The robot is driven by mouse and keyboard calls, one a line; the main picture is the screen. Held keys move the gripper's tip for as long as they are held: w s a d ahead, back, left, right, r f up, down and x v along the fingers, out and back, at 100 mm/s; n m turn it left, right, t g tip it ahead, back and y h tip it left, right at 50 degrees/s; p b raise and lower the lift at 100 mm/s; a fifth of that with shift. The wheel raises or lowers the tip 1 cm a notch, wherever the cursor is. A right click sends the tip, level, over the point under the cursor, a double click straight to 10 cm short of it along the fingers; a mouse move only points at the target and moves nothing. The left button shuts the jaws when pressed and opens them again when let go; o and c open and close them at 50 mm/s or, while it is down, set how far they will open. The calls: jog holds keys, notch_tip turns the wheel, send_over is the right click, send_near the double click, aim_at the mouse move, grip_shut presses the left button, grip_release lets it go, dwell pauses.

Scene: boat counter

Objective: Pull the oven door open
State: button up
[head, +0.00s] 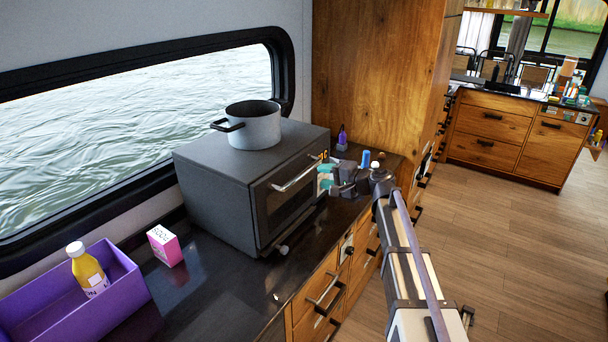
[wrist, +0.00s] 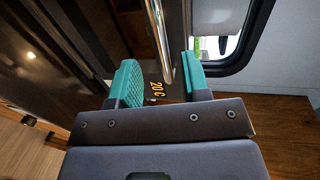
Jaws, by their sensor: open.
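The grey oven (head: 215,190) stands on the dark counter, with its dark-windowed door (head: 287,207) looking shut in the head view. A silver bar handle (head: 292,178) runs along the top of the door. My gripper (head: 326,176), with teal fingertips, is at the right end of this handle. In the wrist view my gripper (wrist: 160,78) is open, and the silver handle (wrist: 159,40) appears between the two teal fingers, nearer the right one. I cannot tell whether either finger touches it. Orange "20 C" figures (wrist: 155,92) show between the fingers.
A white pot (head: 252,124) with black handles sits on the oven. A purple bin (head: 125,290) with a yellow bottle (head: 88,272) and a pink box (head: 164,246) are at left. A blue-capped bottle (head: 366,159) stands on the counter behind my gripper. Wooden drawers (head: 318,290) are below.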

aim_at(306, 174)
jog(key=b+x, duration=0.1)
jog(key=x, duration=0.7)
grip_shut()
